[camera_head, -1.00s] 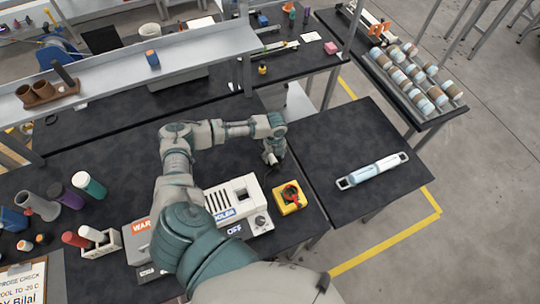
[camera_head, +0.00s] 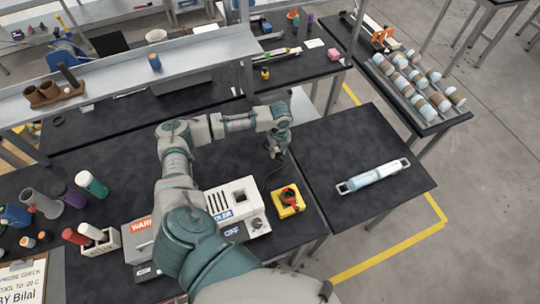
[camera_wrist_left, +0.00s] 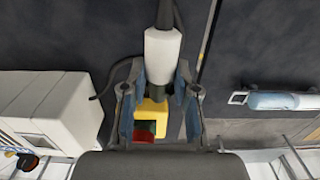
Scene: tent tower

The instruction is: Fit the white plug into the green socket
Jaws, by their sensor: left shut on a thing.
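My left gripper (camera_head: 277,149) hangs over the dark bench near its right edge, behind the yellow box. In the left wrist view the gripper (camera_wrist_left: 161,78) is shut on the white plug (camera_wrist_left: 163,52), a white cylinder between its two fingers. A black cable leaves the plug's top end. In the head view the plug is too small and covered to make out clearly. My right gripper is not in view.
A yellow box (camera_head: 287,203) with a red switch sits below the gripper, beside a white slotted device (camera_head: 232,203). A side table (camera_head: 365,135) holds a pale blue-and-white tool (camera_head: 373,175). Bottles and a tube rack (camera_head: 101,243) stand left. Bench space behind my arm is clear.

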